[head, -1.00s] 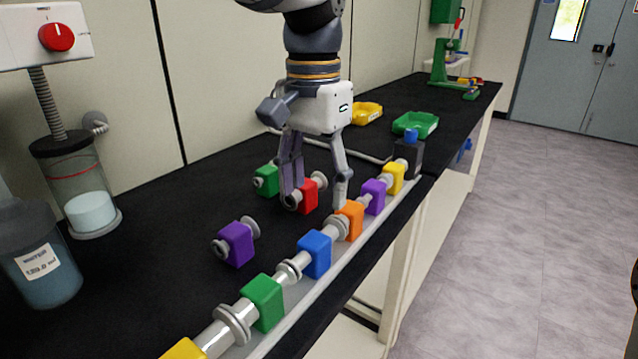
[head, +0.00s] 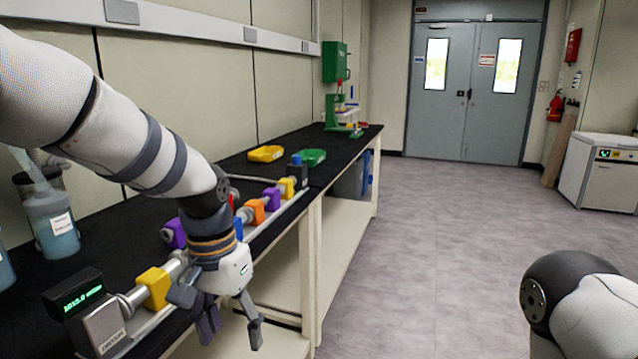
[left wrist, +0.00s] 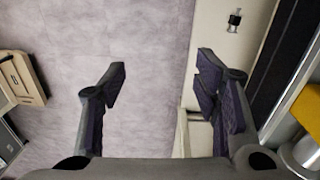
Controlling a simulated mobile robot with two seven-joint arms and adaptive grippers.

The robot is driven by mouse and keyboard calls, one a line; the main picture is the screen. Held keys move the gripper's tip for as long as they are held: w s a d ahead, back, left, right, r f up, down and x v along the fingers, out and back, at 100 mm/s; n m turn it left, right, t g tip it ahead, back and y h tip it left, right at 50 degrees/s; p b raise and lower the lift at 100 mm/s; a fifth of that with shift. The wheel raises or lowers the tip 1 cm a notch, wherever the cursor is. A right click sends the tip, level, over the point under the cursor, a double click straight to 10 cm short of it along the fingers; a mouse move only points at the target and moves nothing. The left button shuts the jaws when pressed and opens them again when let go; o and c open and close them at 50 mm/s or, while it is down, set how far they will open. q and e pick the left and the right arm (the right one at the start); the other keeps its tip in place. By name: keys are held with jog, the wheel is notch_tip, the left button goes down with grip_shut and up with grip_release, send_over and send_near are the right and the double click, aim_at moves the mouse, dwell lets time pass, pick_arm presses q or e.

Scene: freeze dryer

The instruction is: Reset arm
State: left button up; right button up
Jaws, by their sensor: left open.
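My left gripper (head: 231,334) hangs open and empty in front of the bench's front edge in the head view, fingers pointing down. In the left wrist view, the spread fingers of the left gripper (left wrist: 162,72) have only floor and the pale bench side below and between them. My left arm reaches in from the left and hides part of the row of colored blocks on the pipe. A link of my right arm shows at lower right; its gripper is out of view.
The black bench (head: 230,178) carries a yellow block (head: 154,288), a gauge with a green display (head: 75,303), a yellow tray (head: 266,154) and a green tray (head: 312,157). The grey floor (head: 430,240) to the right is open, up to the double doors (head: 465,95).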

pick_arm(q)
jog(key=s+a+f+n, duration=0.1)
jog(key=s+f, duration=0.3)
jog(key=f, duration=0.3)
jog(key=s+a+f+g, duration=0.1)
jog(key=s+f, duration=0.3)
jog(key=f, duration=0.3)
jog(key=s+a+f+n, duration=0.15)
jog(key=s+f, duration=0.25)
jog(key=f, duration=0.4)
jog(key=s+a+f, duration=0.2)
jog(key=s+a, duration=0.1)
jog(key=s, duration=0.7)
jog(key=s+a+f+n, duration=0.1)
jog(key=s+a+f, duration=0.1)
jog(key=s, duration=0.8)
jog(key=shift+s+a+y, duration=0.15)
jog(key=shift+a+y, duration=0.25)
jog(key=shift+a, duration=0.15)
pick_arm(e)
jog(key=shift+w+a+f, duration=0.1)
jog(key=shift+w+a, duration=0.05)
jog(key=shift+w, duration=0.65)
pick_arm(q)
jog(key=shift+f, duration=0.1)
jog(key=shift+c, duration=0.2)
